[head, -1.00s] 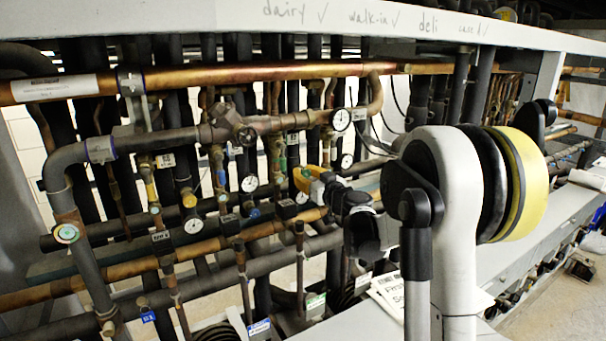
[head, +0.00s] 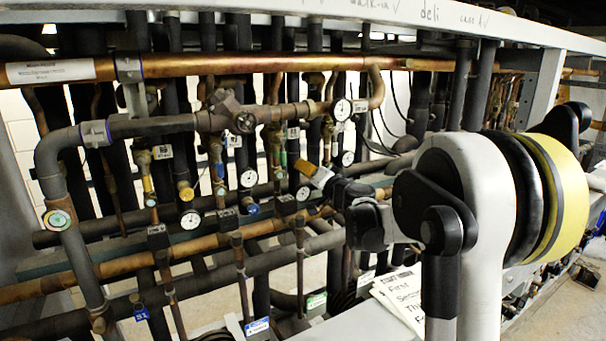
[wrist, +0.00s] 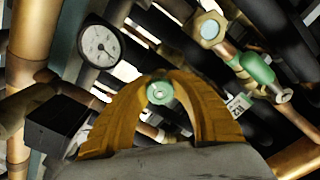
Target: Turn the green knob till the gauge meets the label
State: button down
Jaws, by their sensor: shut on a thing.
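In the wrist view, the two orange fingers of my gripper (wrist: 160,98) close around a small round green knob (wrist: 160,91). Its face shows between the fingertips. A round white gauge (wrist: 101,45) with a dark rim sits up and left of the knob; its needle is too small to read surely. A white printed label (wrist: 238,105) hangs right of the fingers; I cannot tell if it belongs to this gauge. In the head view, my gripper (head: 309,169) reaches left among the pipes, just above a gauge (head: 303,193). The gripped knob is hidden there.
A green valve body (wrist: 258,70) with a brass fitting lies right of the fingers, and a black box (wrist: 62,128) lies left. Copper and dark pipes crowd around the gripper. A copper header pipe (head: 220,68) runs above. Papers (head: 400,292) lie below my arm.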

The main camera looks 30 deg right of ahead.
jog(key=m+b, duration=0.1)
jog(key=m, duration=0.4)
jog(key=shift+s+f+m+b, duration=0.1)
jog(key=shift+f+m+b, duration=0.1)
jog(key=shift+m+b, duration=0.15)
jog(key=m+b, duration=0.1)
jog(key=m, duration=0.3)
jog(key=m+b, duration=0.1)
jog(key=m, duration=0.4)
jog(key=shift+m, duration=0.35)
jog(key=m, duration=0.4)
jog(key=shift+s+b, duration=0.1)
jog(key=shift+b, duration=0.25)
jog(key=shift+m, duration=0.4)
jog(key=c, duration=1.6)
grip_release()
jog(key=o, duration=0.5)
jog(key=shift+s+d, duration=0.15)
jog(key=shift+o, duration=0.2)
jog(key=shift+r, duration=0.1)
